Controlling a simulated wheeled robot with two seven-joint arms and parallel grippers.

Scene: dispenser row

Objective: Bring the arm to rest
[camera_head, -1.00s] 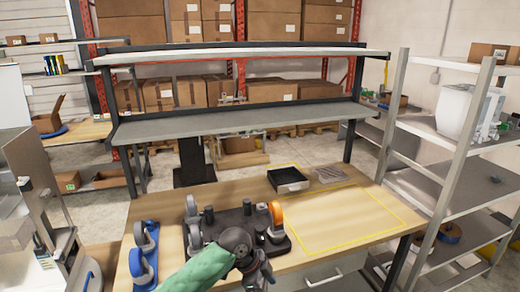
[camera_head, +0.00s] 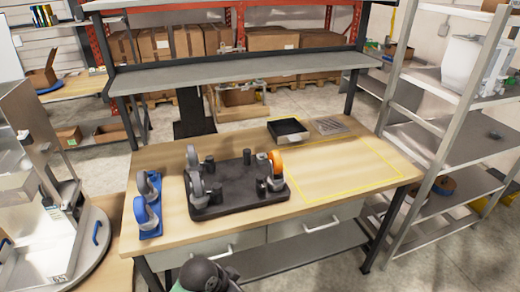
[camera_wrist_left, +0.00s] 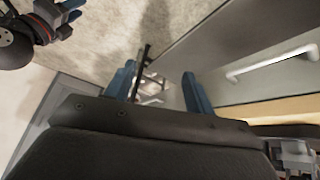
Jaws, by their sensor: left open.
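My left gripper (camera_wrist_left: 158,90) shows in the left wrist view, its two blue fingers apart with nothing between them. It is off the worktable, beside the grey drawer fronts, with floor in view beyond. In the head view only a dark rounded joint and a bit of green sleeve of my arm (camera_head: 205,274) show at the bottom edge, in front of the table. The gripper itself is out of that view.
The worktable (camera_head: 235,222) bears a dark base with casters (camera_head: 238,196), one orange-wheeled, blue caster holders (camera_head: 148,206) and a black tray (camera_head: 288,130). The yellow-outlined area (camera_head: 345,168) is empty. Drawers (camera_head: 315,222) are below; a shelf rack (camera_head: 440,150) stands right.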

